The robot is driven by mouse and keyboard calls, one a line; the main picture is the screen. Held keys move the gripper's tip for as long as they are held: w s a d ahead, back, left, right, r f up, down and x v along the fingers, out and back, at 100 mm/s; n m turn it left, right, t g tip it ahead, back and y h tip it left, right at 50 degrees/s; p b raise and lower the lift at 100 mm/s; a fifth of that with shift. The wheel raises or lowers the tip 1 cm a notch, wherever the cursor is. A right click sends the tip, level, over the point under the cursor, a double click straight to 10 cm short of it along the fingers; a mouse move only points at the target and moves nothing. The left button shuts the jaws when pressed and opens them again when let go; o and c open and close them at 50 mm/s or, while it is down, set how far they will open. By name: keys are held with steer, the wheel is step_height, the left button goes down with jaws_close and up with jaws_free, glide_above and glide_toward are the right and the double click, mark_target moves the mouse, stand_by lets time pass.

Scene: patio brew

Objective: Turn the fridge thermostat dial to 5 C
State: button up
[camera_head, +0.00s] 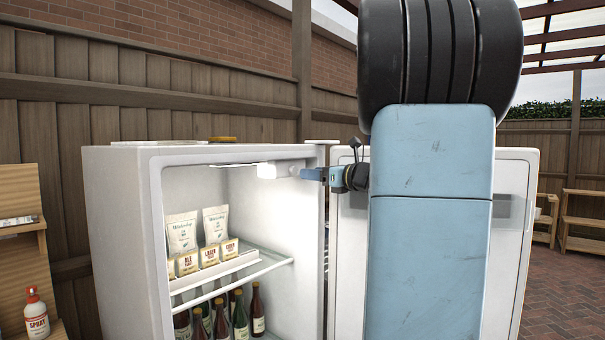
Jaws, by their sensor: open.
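The white fridge (122,235) stands in the middle left with its door (512,235) open to the right. A lit lamp (266,171) glows under its ceiling. A small pale shape just right of the lamp, at my gripper's tips, may be the thermostat dial; its markings are too small to read. My gripper (318,174) is open, reaching left into the upper right of the fridge opening. I cannot tell whether the fingers touch the pale shape.
A glass shelf (270,262) holds a tray of small boxes and two white pouches (182,232). Several bottles (257,312) stand below. A wooden fence (130,110) stands behind.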

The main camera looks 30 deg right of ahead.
mark_target(296, 172)
steer(key=shift+x, duration=3.15)
steer(key=shift+c, duration=0.2)
